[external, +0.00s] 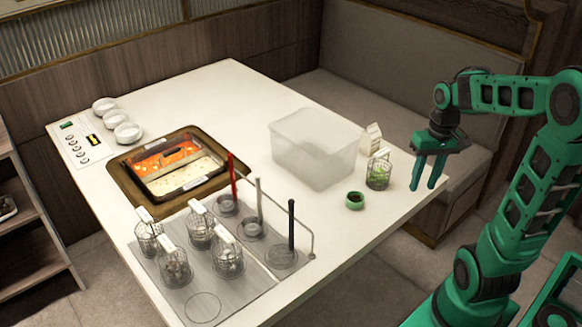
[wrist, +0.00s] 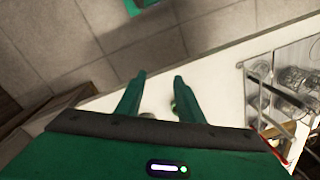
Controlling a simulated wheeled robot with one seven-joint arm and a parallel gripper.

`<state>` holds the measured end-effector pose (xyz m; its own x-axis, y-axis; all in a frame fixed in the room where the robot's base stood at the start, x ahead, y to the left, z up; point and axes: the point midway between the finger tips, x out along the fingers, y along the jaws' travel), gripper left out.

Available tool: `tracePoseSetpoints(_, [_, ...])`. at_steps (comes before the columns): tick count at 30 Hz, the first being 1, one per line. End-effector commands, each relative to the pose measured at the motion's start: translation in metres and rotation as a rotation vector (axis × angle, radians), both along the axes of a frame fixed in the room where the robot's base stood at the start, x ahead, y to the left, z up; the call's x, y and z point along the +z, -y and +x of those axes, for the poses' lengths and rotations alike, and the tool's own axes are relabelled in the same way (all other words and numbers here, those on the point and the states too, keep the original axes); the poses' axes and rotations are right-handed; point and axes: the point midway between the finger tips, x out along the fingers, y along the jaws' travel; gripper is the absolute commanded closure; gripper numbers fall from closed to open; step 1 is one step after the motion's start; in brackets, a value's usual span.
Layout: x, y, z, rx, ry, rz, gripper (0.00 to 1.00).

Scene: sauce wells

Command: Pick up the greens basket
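The greens basket (external: 378,174) is a small wire basket with green leaves inside and a white tag on top. It stands upright on the white table near the right edge in the external view. My gripper (external: 424,187) is just to the right of it, pointing down, apart from it and by the table's edge. The gripper is open, with a gap between its two fingers, and nothing is between them. The fingers also show in the wrist view (wrist: 160,78). I cannot make out the greens basket clearly in the wrist view.
A translucent bin (external: 312,150) stands left of the greens basket. A small green-rimmed cup (external: 355,201) is in front, and a white carton (external: 370,138) is behind. A grey rack base (external: 150,270) holds several wire baskets. A sauce tray (external: 122,180) lies farther left.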

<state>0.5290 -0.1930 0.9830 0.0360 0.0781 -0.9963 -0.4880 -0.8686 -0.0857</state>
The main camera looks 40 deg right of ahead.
Motion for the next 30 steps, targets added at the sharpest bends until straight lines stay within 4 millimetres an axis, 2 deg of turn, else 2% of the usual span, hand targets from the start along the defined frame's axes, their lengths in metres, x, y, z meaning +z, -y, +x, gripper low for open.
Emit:
tracePoseSetpoints(3, [-0.022,0.009,0.032,-0.006,0.029,0.077,0.66])
tracePoseSetpoints(9, [-0.052,0.017,0.082,-0.028,0.128,0.243,0.66])
tracePoseSetpoints(15, [-0.065,0.028,0.128,-0.082,0.280,0.449,0.66])
tracePoseSetpoints(20, [-0.057,0.047,0.158,-0.154,0.440,0.630,0.66])
tracePoseSetpoints(24, [-0.037,0.072,0.176,-0.225,0.603,0.783,0.66])
tracePoseSetpoints(30, [-0.005,0.107,0.183,-0.300,0.783,0.930,0.66])
